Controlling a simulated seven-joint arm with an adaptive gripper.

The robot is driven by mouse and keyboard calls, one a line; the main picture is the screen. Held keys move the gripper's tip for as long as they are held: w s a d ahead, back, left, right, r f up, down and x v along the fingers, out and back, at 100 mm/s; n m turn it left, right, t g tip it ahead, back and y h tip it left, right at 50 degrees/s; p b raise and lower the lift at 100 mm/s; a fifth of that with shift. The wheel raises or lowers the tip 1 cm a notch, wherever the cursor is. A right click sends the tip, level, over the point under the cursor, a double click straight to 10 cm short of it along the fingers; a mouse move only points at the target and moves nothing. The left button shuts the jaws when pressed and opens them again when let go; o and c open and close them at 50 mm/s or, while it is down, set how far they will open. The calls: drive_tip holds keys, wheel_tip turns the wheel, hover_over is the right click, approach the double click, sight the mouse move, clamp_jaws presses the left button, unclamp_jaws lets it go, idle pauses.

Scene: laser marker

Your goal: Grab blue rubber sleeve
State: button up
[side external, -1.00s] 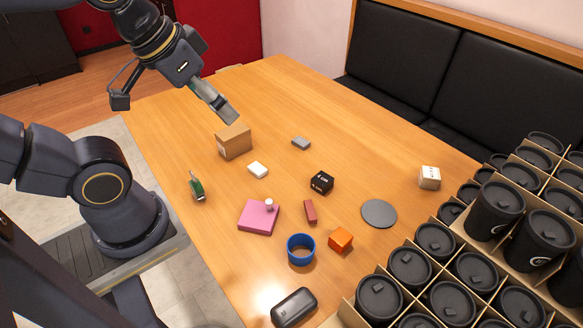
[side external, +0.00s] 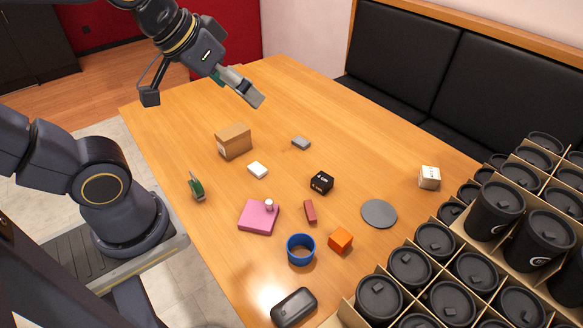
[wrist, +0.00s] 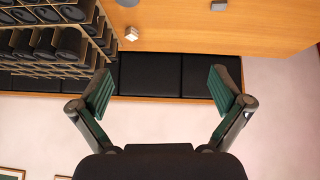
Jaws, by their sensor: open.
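The blue rubber sleeve (side external: 301,259) is a short, wide ring. It stands on the wooden table with its opening facing up, near the front, left of an orange cube. My gripper (side external: 254,97) is high above the back part of the table, well away from the sleeve. In the wrist view my gripper (wrist: 160,85) has its two green-padded fingers spread wide with nothing between them. The sleeve does not show in the wrist view.
The orange cube (side external: 341,240) is close to the sleeve. A pink block (side external: 252,217), dark red bar (side external: 310,211) and black case (side external: 294,307) lie around it. Crates of black cups (side external: 445,302) fill the right. A cardboard box (side external: 234,141) stands farther back.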

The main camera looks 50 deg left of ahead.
drive_tip(key=w+d+f, duration=0.3)
drive_tip(key=w+f, duration=0.1)
drive_tip(key=m+g, duration=0.3)
drive_tip(key=g, duration=0.3)
hover_over(298, 239)
drive_tip(key=s+d, duration=0.2)
wheel_tip(298, 239, down, 30)
drive_tip(key=f, duration=0.5)
drive_tip(key=shift+w+d+f, duration=0.2)
drive_tip(key=shift+w+d, duration=0.15)
drive_tip(key=shift+d, duration=0.05)
drive_tip(key=c, duration=1)
